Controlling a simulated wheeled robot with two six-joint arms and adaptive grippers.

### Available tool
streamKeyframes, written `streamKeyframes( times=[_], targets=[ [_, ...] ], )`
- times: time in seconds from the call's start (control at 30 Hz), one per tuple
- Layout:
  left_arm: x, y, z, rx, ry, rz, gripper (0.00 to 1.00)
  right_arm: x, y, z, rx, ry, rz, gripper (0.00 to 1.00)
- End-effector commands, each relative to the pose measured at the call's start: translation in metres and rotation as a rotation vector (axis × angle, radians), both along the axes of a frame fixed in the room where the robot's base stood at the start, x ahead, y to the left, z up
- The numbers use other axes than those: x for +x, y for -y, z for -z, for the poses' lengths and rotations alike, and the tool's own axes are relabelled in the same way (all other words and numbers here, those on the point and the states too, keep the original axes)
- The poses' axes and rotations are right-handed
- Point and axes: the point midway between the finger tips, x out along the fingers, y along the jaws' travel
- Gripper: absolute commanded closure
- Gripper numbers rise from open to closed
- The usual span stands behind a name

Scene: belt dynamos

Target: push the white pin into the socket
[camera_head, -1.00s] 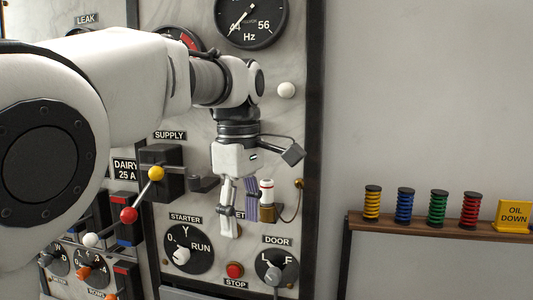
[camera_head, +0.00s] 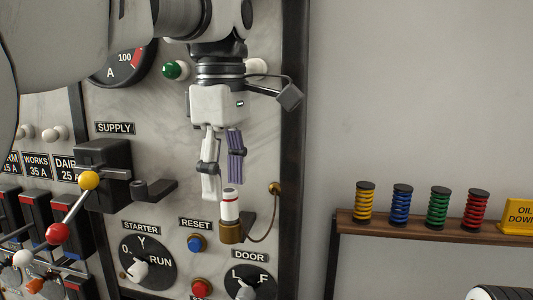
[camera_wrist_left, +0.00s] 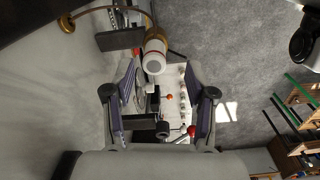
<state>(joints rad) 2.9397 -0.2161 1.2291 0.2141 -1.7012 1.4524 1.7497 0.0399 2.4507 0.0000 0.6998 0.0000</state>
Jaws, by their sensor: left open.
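The white pin (camera_head: 230,206), with a red band, stands upright in a brass socket (camera_head: 232,232) on the marble panel. How deep it sits cannot be told. In the left wrist view the white pin (camera_wrist_left: 154,62) lies beyond the fingertips and between their lines, nearer the left finger; the brass socket (camera_wrist_left: 157,40) shows behind it. My left gripper (camera_head: 223,183) is open, points down and is empty. My right gripper is not in view.
A wire loops from the socket to a brass knob (camera_head: 274,188). Below are a blue reset button (camera_head: 196,243) and rotary switches. A shelf (camera_head: 400,228) with coloured coils stands right.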

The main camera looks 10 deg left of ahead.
Motion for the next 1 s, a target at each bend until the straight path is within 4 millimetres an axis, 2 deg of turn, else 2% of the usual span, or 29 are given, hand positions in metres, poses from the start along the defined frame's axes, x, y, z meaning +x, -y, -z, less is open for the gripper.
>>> streamKeyframes(
  times=[0.1,0.23,0.53,0.6,0.7,1.0],
  targets=[
    [-0.001,0.000,0.023,0.002,-0.005,0.000,0.44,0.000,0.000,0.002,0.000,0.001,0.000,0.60],
    [0.000,0.000,0.039,0.002,-0.003,0.000,0.44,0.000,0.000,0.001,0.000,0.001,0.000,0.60],
    [0.000,0.000,0.044,0.000,-0.001,0.001,0.44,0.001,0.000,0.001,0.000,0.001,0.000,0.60],
    [0.000,0.000,0.044,0.000,-0.001,0.001,0.69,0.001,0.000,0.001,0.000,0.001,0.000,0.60],
    [0.000,0.000,0.044,0.000,-0.001,0.001,1.00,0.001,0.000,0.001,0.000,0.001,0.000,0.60],
    [0.000,0.000,0.037,0.001,-0.001,0.001,1.00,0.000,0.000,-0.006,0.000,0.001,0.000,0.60]
  ],
)
